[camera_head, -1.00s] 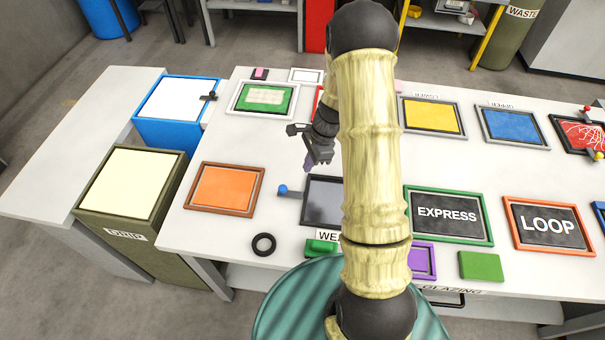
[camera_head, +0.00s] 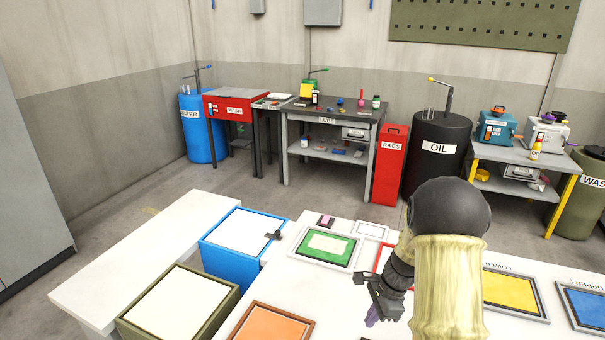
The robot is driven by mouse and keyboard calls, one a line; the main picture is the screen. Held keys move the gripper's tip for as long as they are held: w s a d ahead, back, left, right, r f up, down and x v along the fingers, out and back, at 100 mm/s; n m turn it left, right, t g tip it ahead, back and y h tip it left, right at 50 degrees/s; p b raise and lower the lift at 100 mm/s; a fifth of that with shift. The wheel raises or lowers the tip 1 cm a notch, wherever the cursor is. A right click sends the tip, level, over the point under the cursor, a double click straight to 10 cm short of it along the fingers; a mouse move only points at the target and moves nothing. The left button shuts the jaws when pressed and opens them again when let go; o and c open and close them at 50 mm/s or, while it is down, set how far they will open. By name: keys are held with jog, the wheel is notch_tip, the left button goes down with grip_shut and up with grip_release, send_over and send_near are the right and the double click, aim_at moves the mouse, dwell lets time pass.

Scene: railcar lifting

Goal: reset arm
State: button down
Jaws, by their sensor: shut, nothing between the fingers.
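My gripper (camera_head: 372,308) hangs over the white table, left of my thick pale-yellow arm, with its fingers pointing down. It is shut and empty, and its purple tip is near the picture's lower edge. My arm's black joint stands high at the right of centre and hides part of the table. Below and around the gripper lie a green framed tray (camera_head: 324,248), an orange framed tray (camera_head: 270,326) and a red-framed one (camera_head: 381,258) partly hidden by my arm.
A blue bin (camera_head: 240,240) and an olive bin (camera_head: 180,306) stand left of the table, beside a white bench (camera_head: 140,255). Yellow (camera_head: 511,292) and blue (camera_head: 588,304) trays lie to the right. By the back wall are a red wash unit (camera_head: 235,104), a workbench (camera_head: 332,112) and a black oil drum (camera_head: 437,150).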

jog(key=s+a+r+n+t+h, duration=0.1)
jog(key=s+a+r+n, duration=0.2)
jog(key=s+r+n, duration=0.2)
jog(key=s+a+r+n+t+h, duration=0.1)
jog(key=s+a+r+n+h, duration=0.1)
jog(key=s+r+n, duration=0.4)
jog(key=s+a+n, duration=0.1)
jog(key=s+n, duration=0.3)
jog(key=n, duration=0.2)
jog(key=shift+s+a+r+t, duration=0.2)
jog(key=shift+a+r+t, duration=0.05)
jog(key=shift+a+t, duration=0.1)
